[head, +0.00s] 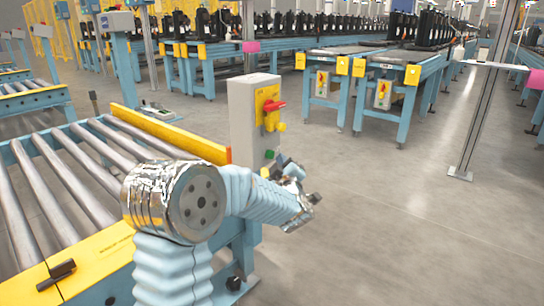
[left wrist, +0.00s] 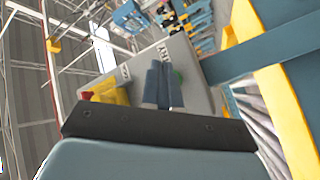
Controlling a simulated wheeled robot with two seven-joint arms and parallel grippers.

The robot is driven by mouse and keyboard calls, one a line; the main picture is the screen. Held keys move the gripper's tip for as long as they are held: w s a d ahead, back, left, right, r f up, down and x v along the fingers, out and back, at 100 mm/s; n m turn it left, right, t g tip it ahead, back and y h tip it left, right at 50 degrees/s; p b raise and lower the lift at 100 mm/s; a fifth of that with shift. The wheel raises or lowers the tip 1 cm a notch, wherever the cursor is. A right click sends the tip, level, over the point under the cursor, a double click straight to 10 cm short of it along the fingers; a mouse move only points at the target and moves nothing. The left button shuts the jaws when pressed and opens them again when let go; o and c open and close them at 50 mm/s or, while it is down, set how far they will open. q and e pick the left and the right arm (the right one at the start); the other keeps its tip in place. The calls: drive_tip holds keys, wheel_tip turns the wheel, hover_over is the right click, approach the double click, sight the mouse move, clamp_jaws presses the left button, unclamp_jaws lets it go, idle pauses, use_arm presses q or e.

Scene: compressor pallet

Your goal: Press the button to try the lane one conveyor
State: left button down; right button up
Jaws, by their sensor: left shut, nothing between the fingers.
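A grey control box (head: 245,115) stands at the end of the roller conveyor in the head view. It carries a yellow plate with a red switch (head: 273,105) and, lower down, a green button (head: 269,154). Contact cannot be told. My right gripper is out of view.
The roller conveyor (head: 60,170) with yellow side rails (head: 170,134) lies at left. Other conveyors (head: 375,62) carrying dark units stand behind. A metal post (head: 480,110) rises at right. The grey floor right of the box is open.

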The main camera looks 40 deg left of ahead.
use_arm(q)
drive_tip(key=shift+a, duration=0.15)
idle(0.4)
drive_tip(key=shift+a, duration=0.25)
drive_tip(key=shift+a+b, duration=0.5)
drive_tip(key=shift+a, duration=0.05)
idle(0.9)
drive_tip(key=shift+d, duration=0.9)
drive_tip(key=d, duration=0.5)
drive_tip(key=shift+s, duration=0.2)
idle(0.6)
